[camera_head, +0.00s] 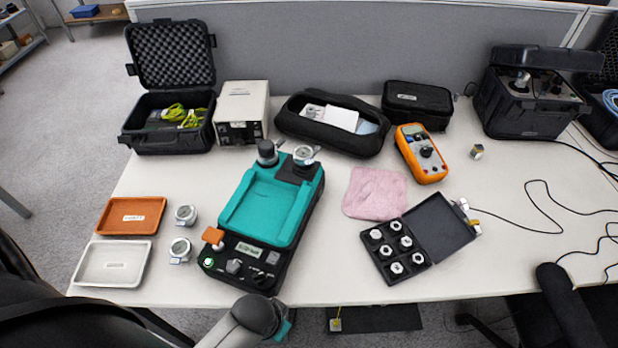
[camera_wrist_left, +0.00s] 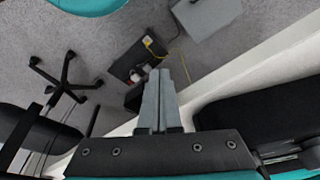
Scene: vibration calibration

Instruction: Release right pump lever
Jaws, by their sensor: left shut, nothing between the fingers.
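A teal-topped device (camera_head: 268,206) with a black front panel stands on the table left of centre. An orange tab (camera_head: 213,237) sits at its front left corner, and a dark round post (camera_head: 267,152) and a grey round fitting (camera_head: 305,154) rise at its back. I cannot tell which part is the right pump lever. My left arm comes in at the bottom of the head view, its gripper not clearly visible. In the left wrist view my left gripper (camera_wrist_left: 158,75) is shut and empty, seen over the floor beside a pale edge. My right gripper is not in view.
Two trays, orange (camera_head: 133,216) and white (camera_head: 113,264), and two small gauges lie left of the device. A pink cloth (camera_head: 375,194), an open black weight box (camera_head: 438,226) and an orange meter (camera_head: 422,154) lie right. Cases line the back; a cable crosses the right side.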

